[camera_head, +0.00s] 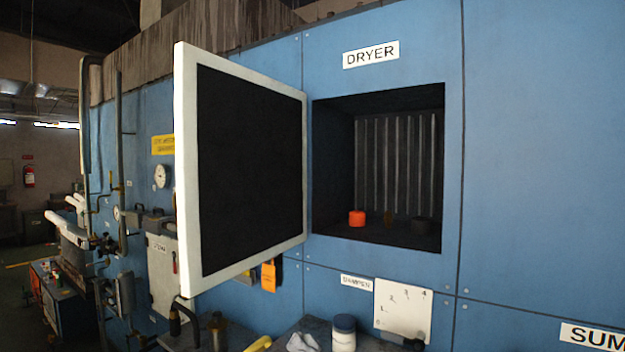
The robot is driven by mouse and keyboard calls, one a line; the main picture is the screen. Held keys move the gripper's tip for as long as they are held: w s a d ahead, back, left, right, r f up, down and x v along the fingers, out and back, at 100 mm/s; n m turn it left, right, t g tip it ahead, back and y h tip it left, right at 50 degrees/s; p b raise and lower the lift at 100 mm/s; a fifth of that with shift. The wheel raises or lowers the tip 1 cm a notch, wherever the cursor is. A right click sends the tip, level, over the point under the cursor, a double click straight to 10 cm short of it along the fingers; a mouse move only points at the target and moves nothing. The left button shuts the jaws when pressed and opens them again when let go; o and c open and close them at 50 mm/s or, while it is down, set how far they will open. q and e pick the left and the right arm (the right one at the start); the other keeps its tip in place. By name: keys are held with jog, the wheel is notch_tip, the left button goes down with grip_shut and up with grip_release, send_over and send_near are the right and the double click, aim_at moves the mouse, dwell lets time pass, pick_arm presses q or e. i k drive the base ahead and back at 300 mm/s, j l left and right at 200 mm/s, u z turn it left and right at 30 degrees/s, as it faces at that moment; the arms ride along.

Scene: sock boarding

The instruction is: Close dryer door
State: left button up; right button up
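The dryer door (250,170) stands wide open, swung out to the left of the opening. It has a pale frame around a black panel, and its right edge meets the blue wall beside the opening. The dryer opening (335,150) is a dark square recess with a ribbed back wall, under a white DRYER sign (371,54). An orange-red object (356,218) sits on the floor inside, with a dark object (422,226) to its right. Neither of my grippers shows clearly in this view.
An orange tag (268,276) hangs below the door. Pipes and gauges stand at the left.

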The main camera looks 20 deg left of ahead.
aim_at(240, 132)
jog(key=i+j+z, duration=0.3)
jog(key=j, duration=0.4)
jog(key=j+z, duration=0.3)
jog(key=j, duration=0.4)
jog(key=j+z, duration=0.25)
jog(key=j, duration=1)
jog(key=i+j, duration=0.1)
jog(key=j, duration=0.4)
